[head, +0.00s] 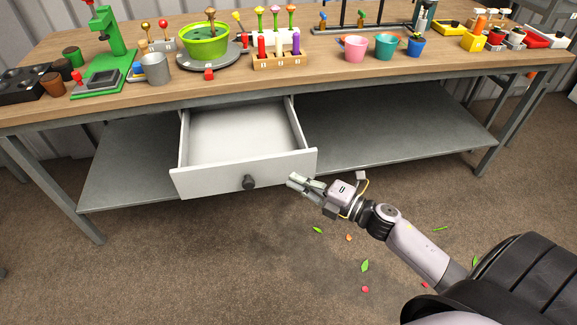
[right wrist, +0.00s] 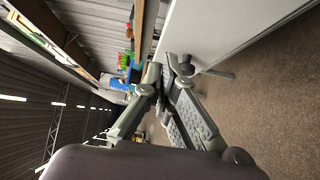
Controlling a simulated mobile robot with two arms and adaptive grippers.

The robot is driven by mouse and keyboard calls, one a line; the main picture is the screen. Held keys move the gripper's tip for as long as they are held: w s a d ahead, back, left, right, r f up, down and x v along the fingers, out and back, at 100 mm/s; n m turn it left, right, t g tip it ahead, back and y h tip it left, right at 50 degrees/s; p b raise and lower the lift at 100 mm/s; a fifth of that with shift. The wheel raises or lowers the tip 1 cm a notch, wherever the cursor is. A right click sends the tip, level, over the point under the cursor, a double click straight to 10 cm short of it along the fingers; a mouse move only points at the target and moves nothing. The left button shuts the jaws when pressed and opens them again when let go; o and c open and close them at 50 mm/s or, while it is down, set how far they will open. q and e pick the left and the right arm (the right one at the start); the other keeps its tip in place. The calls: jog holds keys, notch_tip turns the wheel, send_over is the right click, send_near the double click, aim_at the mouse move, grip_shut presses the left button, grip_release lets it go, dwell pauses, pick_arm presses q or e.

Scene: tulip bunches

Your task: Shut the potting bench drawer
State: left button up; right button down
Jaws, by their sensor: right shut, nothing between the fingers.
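The white drawer (head: 205,180) of the potting bench (head: 400,75) stands open below the bench top, pulled out to the front. Its inside looks empty. A dark round knob (head: 249,183) sits on its front panel. My right gripper (head: 291,179) is shut and empty, at the right part of the drawer front; I cannot tell if it touches. In the right wrist view, its fingertips (right wrist: 170,62) are close to the pale drawer front (right wrist: 205,35), with the dark knob (right wrist: 186,66) just beyond. My left gripper is not in view.
The bench top carries a green bowl (head: 204,42), a green press stand (head: 112,45), pots, tools and a block of coloured pegs (head: 280,60). A grey lower shelf (head: 390,125) runs beneath. Leaves and petals (head: 365,265) lie on the otherwise open floor.

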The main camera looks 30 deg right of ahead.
aim_at(272, 158)
jog(key=w, duration=0.5)
jog(key=shift+w+f, duration=0.1)
jog(key=shift+w, duration=0.2)
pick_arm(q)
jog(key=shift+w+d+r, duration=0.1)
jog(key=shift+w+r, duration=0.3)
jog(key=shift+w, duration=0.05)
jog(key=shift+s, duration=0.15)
